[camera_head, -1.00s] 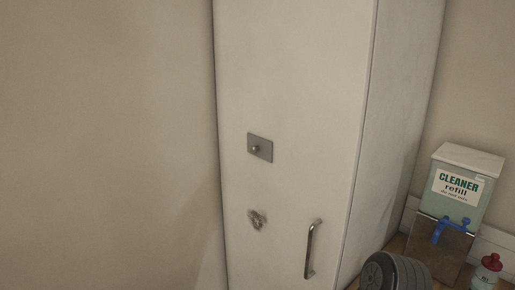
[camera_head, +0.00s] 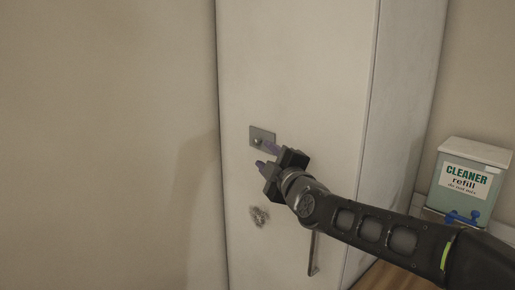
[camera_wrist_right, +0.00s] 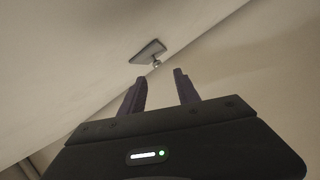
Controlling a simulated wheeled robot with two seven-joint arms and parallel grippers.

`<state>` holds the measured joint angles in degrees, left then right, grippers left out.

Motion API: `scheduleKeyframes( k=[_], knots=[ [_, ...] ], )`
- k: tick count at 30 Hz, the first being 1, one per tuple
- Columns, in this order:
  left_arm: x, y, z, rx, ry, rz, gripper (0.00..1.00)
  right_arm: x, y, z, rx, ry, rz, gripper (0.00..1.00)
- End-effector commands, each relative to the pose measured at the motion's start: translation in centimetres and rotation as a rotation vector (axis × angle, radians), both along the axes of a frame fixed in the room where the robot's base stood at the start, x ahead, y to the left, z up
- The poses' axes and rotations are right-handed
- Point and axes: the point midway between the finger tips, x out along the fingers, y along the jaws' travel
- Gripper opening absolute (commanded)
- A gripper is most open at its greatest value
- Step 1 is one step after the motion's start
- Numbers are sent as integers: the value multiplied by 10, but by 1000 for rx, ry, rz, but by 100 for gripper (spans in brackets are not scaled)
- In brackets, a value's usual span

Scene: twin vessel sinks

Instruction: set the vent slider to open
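The vent slider is a small grey plate (camera_head: 267,133) with a round metal knob (camera_head: 258,142) on the front of a tall white cabinet (camera_head: 300,70). My right gripper (camera_head: 265,156) is in front of the cabinet, close to the plate, its purple-grey fingers spread with nothing between them. In the right wrist view the plate (camera_wrist_right: 145,50) and knob (camera_wrist_right: 156,63) lie ahead of the open fingers (camera_wrist_right: 160,90), with a gap between fingertips and knob. My left gripper is not in view.
A vertical bar handle (camera_head: 313,256) is lower on the cabinet, partly behind my right arm. A cleaner refill dispenser (camera_head: 465,180) with a blue tap stands at the right. Bare wall fills the left.

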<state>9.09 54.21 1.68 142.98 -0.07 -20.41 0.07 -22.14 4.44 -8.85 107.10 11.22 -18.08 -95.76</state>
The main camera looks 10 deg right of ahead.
Motion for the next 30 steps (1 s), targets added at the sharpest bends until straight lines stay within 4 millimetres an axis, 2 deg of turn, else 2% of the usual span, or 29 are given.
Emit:
scheduleKeyframes(
  k=[3,8,20,26,30],
  knots=[
    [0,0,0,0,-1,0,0,3,-4,7,-231,-50,-9,38],
    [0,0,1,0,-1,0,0,3,-3,6,-391,-75,-8,38],
    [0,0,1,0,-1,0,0,6,-3,4,-409,-76,-7,38],
    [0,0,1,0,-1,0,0,24,0,4,-410,-75,-8,38],
    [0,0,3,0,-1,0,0,45,4,4,-409,-75,-8,38]
  ],
)
